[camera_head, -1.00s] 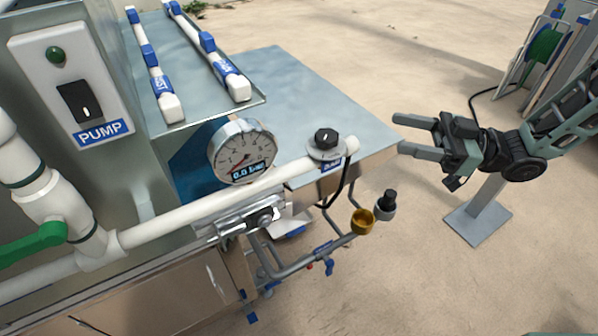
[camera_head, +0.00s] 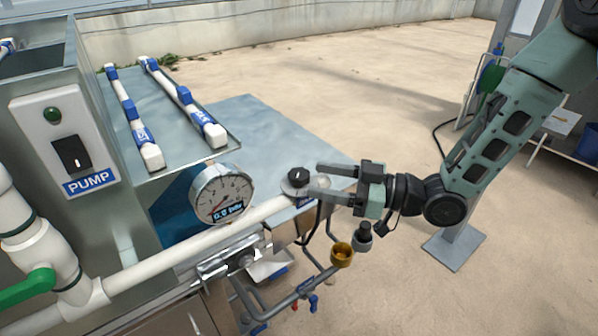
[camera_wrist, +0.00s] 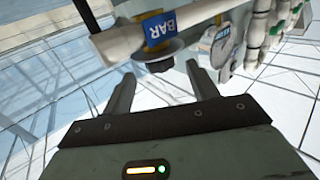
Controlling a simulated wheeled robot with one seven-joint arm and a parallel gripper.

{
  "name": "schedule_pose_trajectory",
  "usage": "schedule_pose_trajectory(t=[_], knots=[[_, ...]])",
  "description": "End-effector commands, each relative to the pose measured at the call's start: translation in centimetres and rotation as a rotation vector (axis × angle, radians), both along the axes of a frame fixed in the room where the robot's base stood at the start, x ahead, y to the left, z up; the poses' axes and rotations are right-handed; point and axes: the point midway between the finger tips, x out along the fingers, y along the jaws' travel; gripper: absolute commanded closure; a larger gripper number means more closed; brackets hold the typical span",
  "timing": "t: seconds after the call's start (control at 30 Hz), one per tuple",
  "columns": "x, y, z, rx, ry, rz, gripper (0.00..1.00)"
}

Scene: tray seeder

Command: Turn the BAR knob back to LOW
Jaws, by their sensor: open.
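The BAR knob (camera_head: 297,176) is a black round knob on a grey collar, set near the right end of the white pipe. In the wrist view the black knob (camera_wrist: 158,66) shows beneath its dark collar and a blue BAR label (camera_wrist: 158,28). My gripper (camera_head: 321,181) is open, its two fingers pointing left at the knob. The fingertips reach close to the knob's right side; I cannot tell whether they touch it. In the wrist view the knob lies just beyond and between the fingertips (camera_wrist: 164,88). The knob's pointer setting is too small to read.
A round pressure gauge (camera_head: 222,193) stands left of the knob. The white pipe (camera_head: 180,247) runs along the machine's front. A PUMP switch panel (camera_head: 70,145) is at left. A brass cup (camera_head: 342,254) and a black-topped fitting (camera_head: 364,236) sit below my gripper.

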Motion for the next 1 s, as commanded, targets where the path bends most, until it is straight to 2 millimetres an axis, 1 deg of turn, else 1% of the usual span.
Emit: schedule_pose_trajectory(t=[0.03, 0.1, 0.2, 0.3, 0.47, 0.7, 0.73, 0.77, 0.8, 0.87, 0.9, 1.0], knots=[[0.2, 1.0, 0.1, 0.001, 0.000, 0.004, 0.41], [0.6, 2.2, 0.1, 0.001, -0.001, 0.003, 0.41], [1.1, 3.6, 0.1, 0.001, -0.001, 0.002, 0.41], [1.4, 4.5, 0.1, 0.001, -0.001, 0.001, 0.41], [1.7, 5.1, 0.0, 0.001, 0.000, 0.000, 0.41], [1.7, 5.2, 0.0, 0.000, 0.000, 0.000, 0.41], [1.7, 5.2, 0.0, 0.000, 0.000, 0.000, 0.44], [1.7, 5.2, 0.0, 0.000, 0.000, 0.000, 0.53], [1.7, 5.2, 0.0, 0.000, 0.000, 0.000, 0.64], [1.7, 5.2, 0.0, 0.000, 0.000, 0.000, 0.80], [1.7, 5.2, 0.0, 0.000, 0.000, 0.000, 0.86], [1.7, 5.2, 0.0, 0.001, 0.000, 0.001, 0.86]])
